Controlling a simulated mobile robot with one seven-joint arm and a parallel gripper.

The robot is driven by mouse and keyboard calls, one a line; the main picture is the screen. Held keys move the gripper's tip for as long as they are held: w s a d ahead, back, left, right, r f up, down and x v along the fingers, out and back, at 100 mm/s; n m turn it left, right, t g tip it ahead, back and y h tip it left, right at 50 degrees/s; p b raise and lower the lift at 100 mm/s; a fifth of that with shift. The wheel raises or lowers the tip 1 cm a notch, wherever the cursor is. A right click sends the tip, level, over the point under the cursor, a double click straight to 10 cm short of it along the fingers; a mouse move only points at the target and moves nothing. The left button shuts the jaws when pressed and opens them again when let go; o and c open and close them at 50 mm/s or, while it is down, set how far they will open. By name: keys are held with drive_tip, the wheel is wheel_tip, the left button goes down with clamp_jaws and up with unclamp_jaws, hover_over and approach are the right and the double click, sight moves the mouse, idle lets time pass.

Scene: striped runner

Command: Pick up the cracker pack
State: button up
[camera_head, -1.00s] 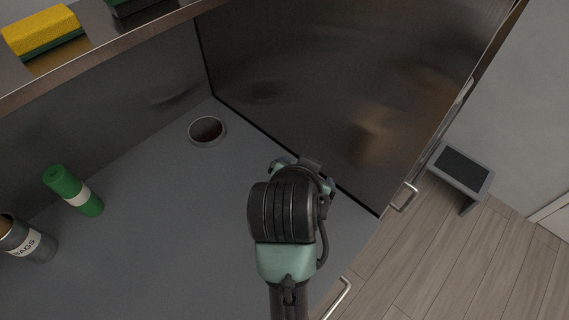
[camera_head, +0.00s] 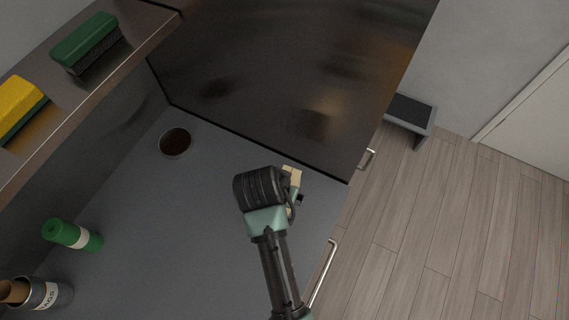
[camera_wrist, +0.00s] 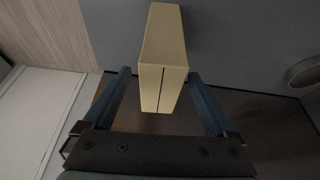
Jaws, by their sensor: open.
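The cracker pack appears to be the plain tan box (camera_wrist: 163,52) between my fingers in the wrist view. In the head view a small part of this box (camera_head: 292,174) shows just beyond my wrist, near the dark upright panel. My gripper (camera_wrist: 159,74) is open, with one blue finger on each side of the box. A gap shows at the left finger; the right finger is very close to the box, and I cannot tell whether it touches. In the head view my wrist hides most of the gripper and the box's lower part.
A green cylinder (camera_head: 72,235) lies at left, near a labelled can (camera_head: 46,293). A round dark-centred opening or cup (camera_head: 175,143) is near the back corner. The dark panel (camera_head: 290,80) stands behind the box. A shelf holds a yellow block (camera_head: 20,108) and a green brush-like block (camera_head: 86,42).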

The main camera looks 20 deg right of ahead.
drive_tip(key=shift+p+x, duration=0.75)
drive_tip(key=shift+x, duration=2.15)
drive_tip(key=shift+c, duration=0.3)
